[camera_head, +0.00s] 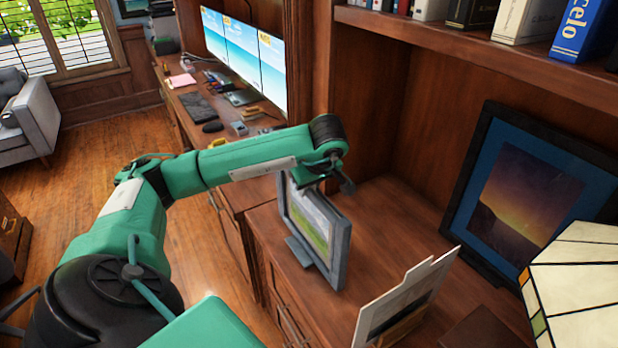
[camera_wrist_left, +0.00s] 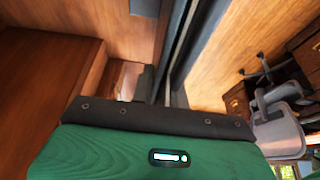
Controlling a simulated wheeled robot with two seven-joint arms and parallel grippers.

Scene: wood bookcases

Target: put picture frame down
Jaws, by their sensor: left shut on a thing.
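A small grey picture frame (camera_head: 338,240) with a landscape picture stands upright on the wooden cabinet top (camera_head: 385,215), near its front edge. My left gripper (camera_head: 335,180) is above it and shut on its upper edge. In the left wrist view the frame (camera_wrist_left: 190,50) shows edge-on as a dark bar rising from between the fingers (camera_wrist_left: 150,88). Whether the frame's base rests fully on the wood is hard to tell. My right gripper is in neither view.
A light folder-like stand (camera_head: 408,300) is to the right of the frame. A larger dark-framed sunset picture (camera_head: 525,205) leans behind, next to a stained-glass lamp shade (camera_head: 580,285). A shelf of books is above. A desk with monitors (camera_head: 240,50) stands at the back left.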

